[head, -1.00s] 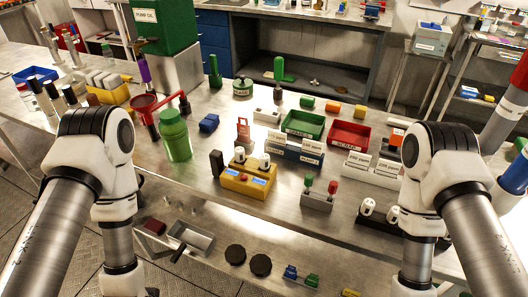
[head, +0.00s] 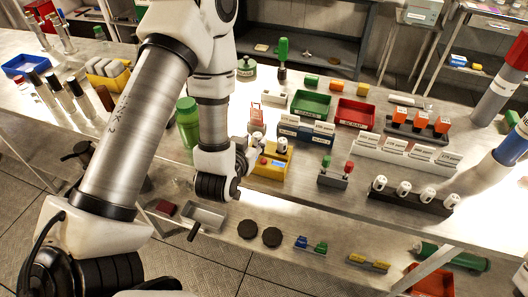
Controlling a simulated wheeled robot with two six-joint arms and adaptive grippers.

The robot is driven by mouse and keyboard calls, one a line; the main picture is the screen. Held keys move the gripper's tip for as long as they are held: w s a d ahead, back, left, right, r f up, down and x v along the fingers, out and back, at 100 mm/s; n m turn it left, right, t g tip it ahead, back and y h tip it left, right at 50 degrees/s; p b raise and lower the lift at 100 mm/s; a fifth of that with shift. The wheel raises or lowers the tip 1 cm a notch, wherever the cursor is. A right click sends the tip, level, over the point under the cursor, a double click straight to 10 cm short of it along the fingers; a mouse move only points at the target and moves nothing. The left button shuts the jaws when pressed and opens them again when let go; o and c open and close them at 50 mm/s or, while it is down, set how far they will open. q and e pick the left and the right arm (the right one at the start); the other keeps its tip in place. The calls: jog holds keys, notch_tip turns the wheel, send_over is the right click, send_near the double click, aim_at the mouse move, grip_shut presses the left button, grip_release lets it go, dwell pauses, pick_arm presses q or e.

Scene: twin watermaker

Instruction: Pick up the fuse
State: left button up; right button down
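No item is clearly labelled as the fuse. White cylinders with dark marks (head: 403,188) stand in a row in a black rack (head: 435,208) at the right front of the bench. Two similar white cylinders (head: 282,145) stand on the yellow box (head: 270,167) at the middle. My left arm reaches over the bench from the left, and its wrist is just left of the yellow box. My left gripper (head: 245,154) is mostly hidden by the wrist; its fingers cannot be made out. My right gripper is not in view.
A small block with green and red levers (head: 337,173) lies between the yellow box and the black rack. Green (head: 311,103) and red (head: 355,113) trays and a rack of orange blocks (head: 418,131) stand behind.

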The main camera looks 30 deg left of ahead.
aim_at(257, 136)
pick_arm(q)
jog(key=shift+w+f, duration=0.2)
jog(key=shift+f, duration=0.1)
jog(key=shift+w+a, duration=0.15)
jog(key=shift+w, duration=0.05)
jog(key=x, duration=0.2)
jog(key=p+x, duration=0.1)
jog(key=x, duration=0.1)
jog(key=shift+a+r, duration=0.15)
jog(key=shift+a, duration=0.05)
jog(key=shift+w+f, duration=0.2)
jog(key=shift+f, duration=0.1)
jog(key=shift+r, duration=0.1)
grip_shut()
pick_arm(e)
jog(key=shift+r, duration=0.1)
